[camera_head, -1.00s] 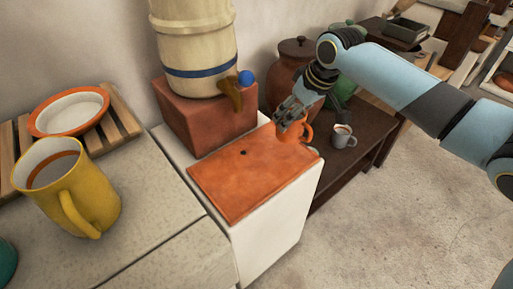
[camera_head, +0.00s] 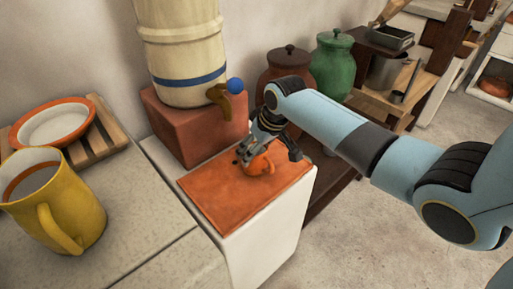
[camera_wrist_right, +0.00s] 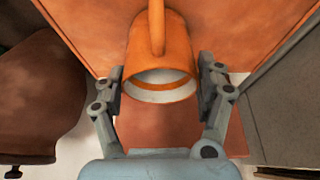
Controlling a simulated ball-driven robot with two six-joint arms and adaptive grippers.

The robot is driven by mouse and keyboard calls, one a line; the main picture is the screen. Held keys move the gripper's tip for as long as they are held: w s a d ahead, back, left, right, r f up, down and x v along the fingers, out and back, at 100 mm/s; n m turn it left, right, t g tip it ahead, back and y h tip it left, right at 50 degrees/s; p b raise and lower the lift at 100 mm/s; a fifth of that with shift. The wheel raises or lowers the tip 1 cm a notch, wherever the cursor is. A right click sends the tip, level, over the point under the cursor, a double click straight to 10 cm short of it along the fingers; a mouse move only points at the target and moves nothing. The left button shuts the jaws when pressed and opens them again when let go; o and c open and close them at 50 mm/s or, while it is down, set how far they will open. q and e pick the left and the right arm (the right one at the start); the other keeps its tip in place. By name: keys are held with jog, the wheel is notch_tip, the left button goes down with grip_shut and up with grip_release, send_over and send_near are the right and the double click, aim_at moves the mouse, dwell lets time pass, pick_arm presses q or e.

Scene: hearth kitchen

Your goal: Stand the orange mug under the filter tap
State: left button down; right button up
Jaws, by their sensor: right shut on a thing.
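The orange mug (camera_head: 259,165) is over the right back part of the orange tile (camera_head: 235,200); I cannot tell whether it touches it. My right gripper (camera_head: 266,150) is shut on the mug and partly hides it. In the right wrist view the mug (camera_wrist_right: 158,50) sits between the two fingers of the gripper (camera_wrist_right: 160,72), its pale inside facing the camera and its handle along the top. The filter tap (camera_head: 222,100), brown with a blue ball, sticks out from the cream filter jar (camera_head: 182,45), left of and above the mug. My left gripper is out of view.
The jar stands on a reddish block (camera_head: 195,128) at the tile's back edge. A yellow mug (camera_head: 55,205) and an orange-rimmed dish (camera_head: 50,125) are on the left counter. Brown (camera_head: 284,65) and green (camera_head: 332,65) lidded jars stand behind my arm. The tile's front is clear.

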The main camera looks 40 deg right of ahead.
jog(key=shift+f, duration=0.15)
jog(key=o, duration=1.3)
